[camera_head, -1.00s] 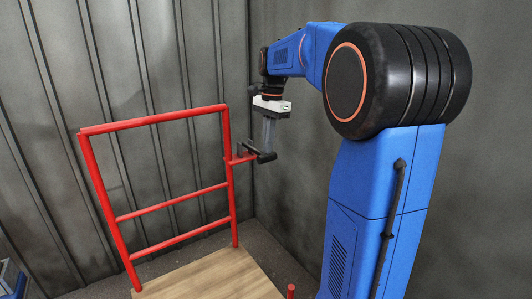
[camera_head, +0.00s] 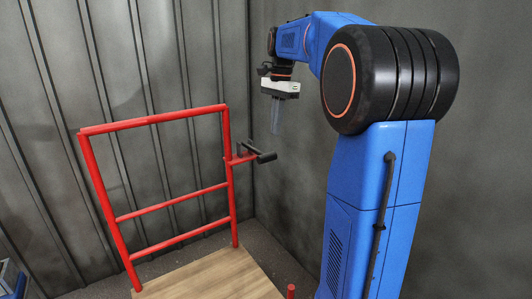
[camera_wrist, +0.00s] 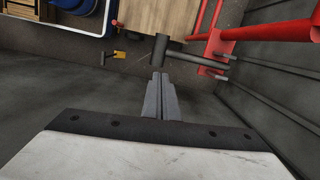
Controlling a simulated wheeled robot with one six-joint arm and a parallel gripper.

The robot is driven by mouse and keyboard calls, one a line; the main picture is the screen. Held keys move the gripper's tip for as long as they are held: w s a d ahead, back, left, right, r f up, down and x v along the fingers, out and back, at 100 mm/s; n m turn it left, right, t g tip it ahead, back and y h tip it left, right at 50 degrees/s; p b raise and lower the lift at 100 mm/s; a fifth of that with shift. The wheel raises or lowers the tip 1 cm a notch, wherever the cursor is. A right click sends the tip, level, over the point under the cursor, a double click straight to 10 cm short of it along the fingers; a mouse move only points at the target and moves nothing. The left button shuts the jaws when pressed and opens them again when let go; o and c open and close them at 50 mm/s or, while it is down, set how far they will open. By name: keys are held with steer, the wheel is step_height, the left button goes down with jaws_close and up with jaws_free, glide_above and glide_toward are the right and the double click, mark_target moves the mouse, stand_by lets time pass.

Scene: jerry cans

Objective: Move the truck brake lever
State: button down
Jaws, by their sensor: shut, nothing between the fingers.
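The truck's red tubular handle frame (camera_head: 155,122) stands upright at the end of its wooden bed (camera_head: 215,275). The dark grey brake lever (camera_head: 263,156) sits on a red bracket (camera_head: 242,159) on the right post and sticks out to the right. In the wrist view the lever (camera_wrist: 180,55) lies just beyond my fingertips, with a thicker end piece at its left. My gripper (camera_head: 276,132) points down, shut and empty, above and slightly right of the lever. In the wrist view my gripper's fingers (camera_wrist: 159,78) are together. A small gap shows between them and the lever in the head view.
Corrugated grey walls (camera_head: 140,60) stand close behind and right of the truck. A blue-edged object (camera_head: 12,280) is at the lower left. A small yellow item (camera_wrist: 120,55) shows left of the lever in the wrist view. Dark floor lies around the truck.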

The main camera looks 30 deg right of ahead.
step_height(320, 180, up, 13)
steer(key=d, duration=0.1)
steer(key=shift+d, duration=0.15)
stand_by(0.6)
steer(key=s+a+f+n+t+h, duration=0.1)
steer(key=s+a+f+n+t, duration=0.2)
steer(key=s+a+f+n, duration=1.25)
steer(key=s+a+f+n+t, duration=0.1)
steer(key=s+a+f, duration=0.3)
steer(key=s+f, duration=0.9)
step_height(320, 180, down, 4)
steer(key=shift+a+r+t, duration=0.15)
steer(key=shift+t, duration=0.35)
